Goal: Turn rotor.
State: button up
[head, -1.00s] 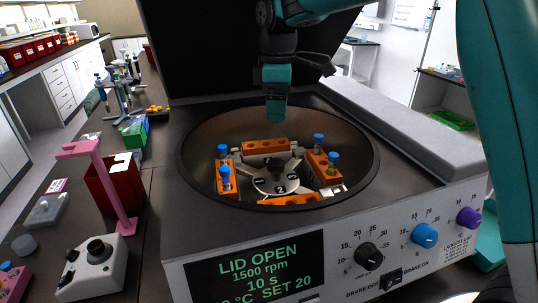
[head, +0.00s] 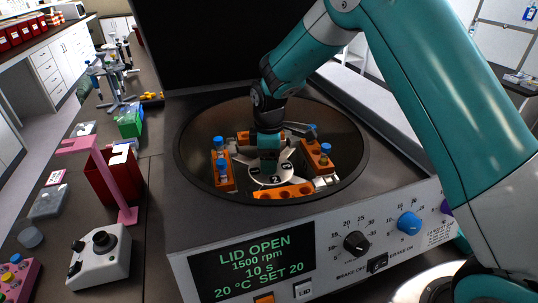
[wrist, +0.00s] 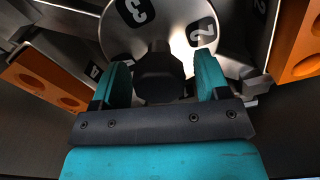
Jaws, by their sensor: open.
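The rotor (head: 272,181) is a silver numbered hub inside the open centrifuge bowl, with orange buckets around it. It also shows in the wrist view (wrist: 185,22), with numbers on its plate and a dark central knob (wrist: 159,75). My gripper (wrist: 160,82) is open, with one teal finger on each side of the knob. I cannot tell whether the fingers touch it. In the head view my gripper (head: 268,165) is down in the bowl over the hub and hides the knob. Blue-capped tubes stand in the left bucket (head: 222,183) and the right bucket (head: 316,158).
The bowl rim (head: 180,165) surrounds my gripper, and the raised lid (head: 220,45) stands behind. The front panel display (head: 252,265) reads LID OPEN, 1500 rpm. A pink stand (head: 110,180) and a white joystick box (head: 98,255) are on the left bench.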

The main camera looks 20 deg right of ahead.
jog(key=shift+f, duration=0.3)
grip_shut()
jog(key=c, duration=1.3)
grip_release()
